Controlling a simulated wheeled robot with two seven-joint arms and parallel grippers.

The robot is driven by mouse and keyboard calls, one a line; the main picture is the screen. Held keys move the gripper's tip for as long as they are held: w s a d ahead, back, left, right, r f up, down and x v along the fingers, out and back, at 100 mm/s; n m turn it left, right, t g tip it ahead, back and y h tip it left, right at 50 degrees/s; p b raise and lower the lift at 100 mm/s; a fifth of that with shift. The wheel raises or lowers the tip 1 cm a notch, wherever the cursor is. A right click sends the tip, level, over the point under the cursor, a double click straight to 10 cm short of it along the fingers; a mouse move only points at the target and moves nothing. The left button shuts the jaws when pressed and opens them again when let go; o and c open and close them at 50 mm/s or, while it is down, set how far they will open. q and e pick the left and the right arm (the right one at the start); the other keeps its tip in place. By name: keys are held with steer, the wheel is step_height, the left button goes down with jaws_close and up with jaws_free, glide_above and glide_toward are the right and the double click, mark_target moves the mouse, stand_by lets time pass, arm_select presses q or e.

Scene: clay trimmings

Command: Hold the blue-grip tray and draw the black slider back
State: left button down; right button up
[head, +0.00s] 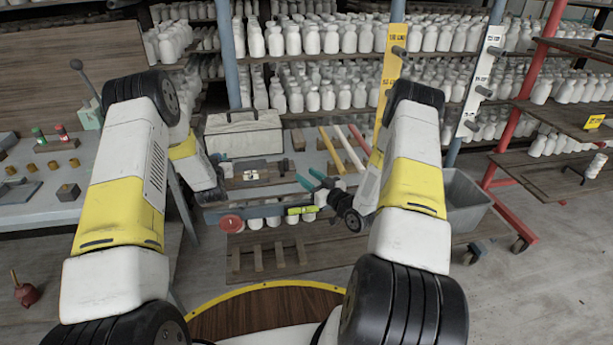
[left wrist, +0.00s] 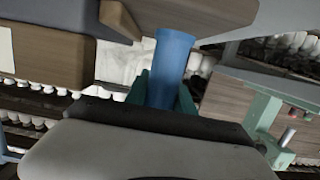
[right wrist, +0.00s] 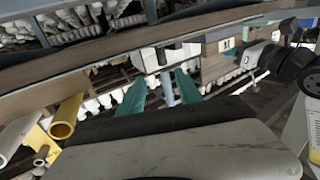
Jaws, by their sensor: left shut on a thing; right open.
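The tray (head: 272,181) shows in the head view as a low brown and dark piece on the bench, with a small white marked plate on it. In the left wrist view its blue grip (left wrist: 172,60) stands below a brown wooden block, and the teal fingers of my left gripper (left wrist: 165,88) are shut on it. My right gripper (head: 309,178) is open to the right of the tray, apart from it. In the right wrist view its teal fingers are spread, with a thin grey-blue post behind the gap. I cannot make out the black slider clearly.
A pale toolbox (head: 243,134) stands behind the tray. Yellow, white and red tubes (head: 354,148) lie to the right. A green level (head: 303,210) and a red round thing (head: 231,223) are at the bench's front. A grey bin (head: 466,205) stands at the right.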

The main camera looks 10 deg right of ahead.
arm_select(q)
steer(key=c, duration=1)
jaws_free()
